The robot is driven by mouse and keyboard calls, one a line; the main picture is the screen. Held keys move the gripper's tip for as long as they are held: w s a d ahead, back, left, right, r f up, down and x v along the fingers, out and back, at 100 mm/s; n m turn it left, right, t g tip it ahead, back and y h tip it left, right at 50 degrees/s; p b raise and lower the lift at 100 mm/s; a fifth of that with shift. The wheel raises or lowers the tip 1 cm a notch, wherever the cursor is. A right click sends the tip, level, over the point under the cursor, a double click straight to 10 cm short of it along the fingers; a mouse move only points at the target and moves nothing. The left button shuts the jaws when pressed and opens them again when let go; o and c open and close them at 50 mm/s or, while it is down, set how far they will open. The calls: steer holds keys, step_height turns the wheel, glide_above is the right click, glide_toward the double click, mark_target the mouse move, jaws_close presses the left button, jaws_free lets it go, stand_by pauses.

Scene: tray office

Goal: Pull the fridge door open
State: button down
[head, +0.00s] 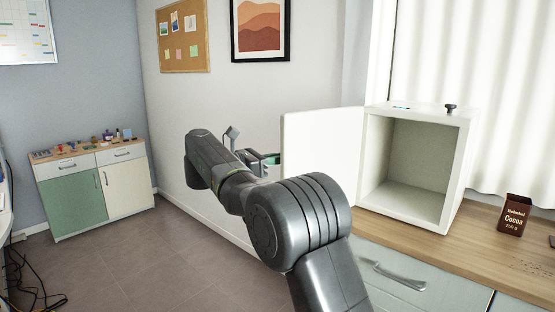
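The small white fridge (460,165) stands on the wooden counter. Its door (325,140) is swung wide open to the left, and the bare interior shows. My gripper (262,160) is at the left of the door, close to its outer edge. My own arm hides part of the gripper and the lower part of the door. I cannot tell whether the fingers touch the door or are apart from it. The door's handle is not visible.
A brown cocoa box (515,214) stands on the counter (480,245) right of the fridge. A black knob-like item (450,108) sits on the fridge top. A low cabinet (92,190) with small items stands at the far left. The floor (165,255) between is clear; cables lie at left.

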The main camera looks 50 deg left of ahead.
steer(key=c, duration=1.5)
jaws_free()
steer(key=shift+w+d+r, duration=0.1)
steer(key=shift+w+d, duration=0.05)
steer(key=shift+w, duration=0.05)
steer(key=shift+s, duration=0.1)
steer(key=p+v, duration=0.1)
steer(key=v, duration=1.2)
steer(key=shift+s+a, duration=0.2)
steer(key=shift+s, duration=0.15)
steer(key=b+x, duration=0.1)
steer(key=x, duration=1.2)
steer(key=shift+w+d, duration=0.2)
steer(key=shift+w, duration=0.1)
